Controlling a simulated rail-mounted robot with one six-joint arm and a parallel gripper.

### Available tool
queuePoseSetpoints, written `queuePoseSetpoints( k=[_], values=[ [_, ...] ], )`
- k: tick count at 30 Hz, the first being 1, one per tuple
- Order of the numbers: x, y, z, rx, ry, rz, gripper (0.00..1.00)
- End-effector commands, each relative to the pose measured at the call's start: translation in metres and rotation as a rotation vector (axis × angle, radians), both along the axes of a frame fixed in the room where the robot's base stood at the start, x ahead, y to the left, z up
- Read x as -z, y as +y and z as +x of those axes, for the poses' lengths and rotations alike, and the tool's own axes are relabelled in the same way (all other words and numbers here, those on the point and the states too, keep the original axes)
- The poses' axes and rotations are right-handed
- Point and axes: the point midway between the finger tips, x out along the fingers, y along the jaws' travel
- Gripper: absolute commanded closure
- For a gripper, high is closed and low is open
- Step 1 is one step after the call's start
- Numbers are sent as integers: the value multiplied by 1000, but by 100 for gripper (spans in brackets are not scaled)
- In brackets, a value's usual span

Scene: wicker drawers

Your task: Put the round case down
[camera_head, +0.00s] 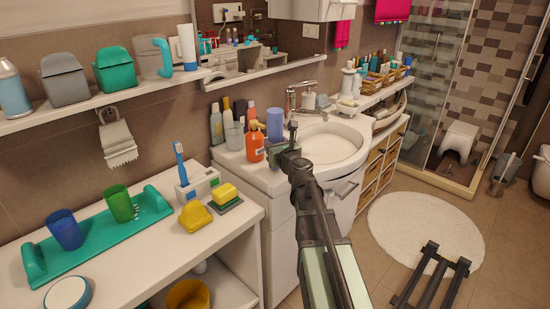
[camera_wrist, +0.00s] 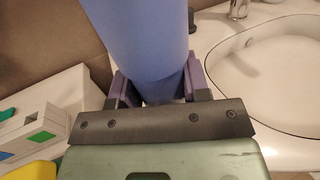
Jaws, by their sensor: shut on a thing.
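The round case (camera_head: 274,122) is a plain blue-violet cylinder, upright at the left edge of the sink basin. In the wrist view the round case (camera_wrist: 145,45) fills the upper middle, leaning slightly in the picture. My gripper (camera_wrist: 155,90) is shut on its lower part, with one purple-padded finger on each side. In the head view my gripper (camera_head: 280,150) is just in front of the case and covers its lower end. I cannot tell whether its base touches the counter.
An orange pump bottle (camera_head: 255,142) stands close left of the case, with several other bottles behind. The sink basin (camera_head: 330,143) and faucet (camera_head: 292,97) are to the right. A white shelf unit (camera_head: 150,255) at left bears a green tray (camera_head: 95,243), a toothbrush holder and sponges.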

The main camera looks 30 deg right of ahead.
Motion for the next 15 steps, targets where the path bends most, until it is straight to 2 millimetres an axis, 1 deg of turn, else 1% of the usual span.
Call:
queuePoseSetpoints(
  k=[1, 7, 12, 13, 15],
  values=[
    [17, 0, 0, 0, 0, 0, 83],
    [11, 0, 0, 0, 0, 0, 83],
    [16, 0, 0, 0, 0, 0, 83],
    [15, 0, 0, 0, 0, 0, 54],
    [14, 0, 0, 0, 0, 0, 43]
  ],
)
